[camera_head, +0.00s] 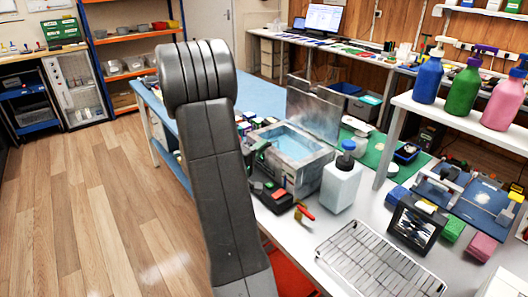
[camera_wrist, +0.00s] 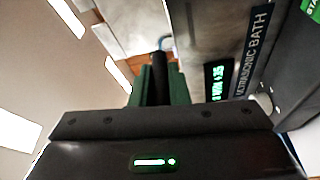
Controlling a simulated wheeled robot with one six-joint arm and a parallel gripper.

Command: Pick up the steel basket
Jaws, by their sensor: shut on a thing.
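In the wrist view my gripper (camera_wrist: 160,80) has its green fingers shut on a dark upright handle (camera_wrist: 160,65). I cannot see what hangs from this handle, and I cannot clearly make out the steel basket. The ultrasonic bath (camera_wrist: 250,55) stands close to the right of the fingers in the wrist view, with its lettering and green display showing. In the head view the open bath (camera_head: 312,172) holds blue liquid and has its steel lid raised behind. My arm covers part of the bath's left side there.
A white bottle with a blue cap (camera_head: 340,183) stands right of the bath. A wire rack (camera_head: 380,262) lies at the bench front. A red-handled valve (camera_head: 303,212) and a dark framed device (camera_head: 417,226) are nearby. Pump bottles stand on the raised shelf (camera_head: 455,118).

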